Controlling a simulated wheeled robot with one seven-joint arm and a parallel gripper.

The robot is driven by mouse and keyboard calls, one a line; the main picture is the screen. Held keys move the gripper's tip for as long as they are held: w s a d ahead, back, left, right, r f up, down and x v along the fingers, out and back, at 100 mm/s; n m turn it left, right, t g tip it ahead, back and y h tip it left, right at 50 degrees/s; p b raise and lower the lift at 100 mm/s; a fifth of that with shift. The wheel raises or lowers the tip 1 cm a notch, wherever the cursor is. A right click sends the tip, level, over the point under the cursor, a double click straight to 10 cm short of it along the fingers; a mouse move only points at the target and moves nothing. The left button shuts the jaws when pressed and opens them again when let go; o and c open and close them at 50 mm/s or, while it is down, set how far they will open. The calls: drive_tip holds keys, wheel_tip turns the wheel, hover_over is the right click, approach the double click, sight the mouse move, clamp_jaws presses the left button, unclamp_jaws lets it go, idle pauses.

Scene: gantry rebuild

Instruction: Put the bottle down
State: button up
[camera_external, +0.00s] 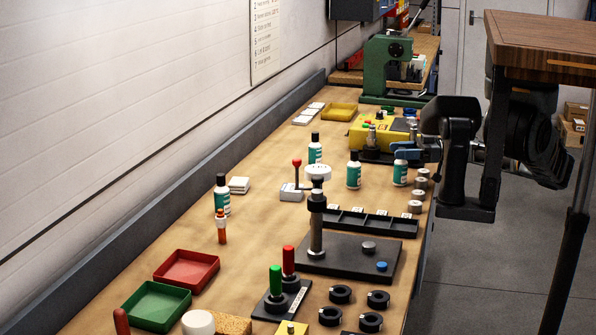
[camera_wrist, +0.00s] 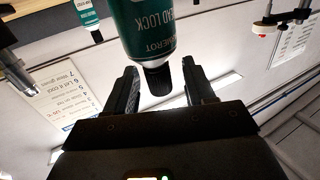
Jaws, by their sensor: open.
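A white bottle with a teal label (camera_external: 400,175) stands on the workbench (camera_external: 270,225), near its right edge. My gripper (camera_external: 402,153) is at the top of this bottle and hides its cap in the external view. In the wrist view, which looks upside down, a teal bottle marked "LOCK" (camera_wrist: 147,32) has its black cap between the two fingers of my gripper (camera_wrist: 164,78). The fingers are open, with a gap on both sides of the cap. Whether the bottle's base rests fully on the bench is hard to tell.
Similar bottles stand nearby: one (camera_external: 354,172) just left, one (camera_external: 315,149) farther left, one (camera_external: 222,195) near the wall. A yellow fixture (camera_external: 370,137) is close behind my gripper. A black tray (camera_external: 345,220) and white-topped post (camera_external: 317,215) stand in front.

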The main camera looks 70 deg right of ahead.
drive_tip(key=shift+r, duration=0.2)
drive_tip(key=s+d+r+p, duration=0.2)
drive_tip(key=s+r+p, duration=0.2)
drive_tip(key=r+p, duration=0.2)
drive_tip(key=shift+s+r, duration=0.3)
drive_tip(key=shift+r, duration=0.2)
idle(0.4)
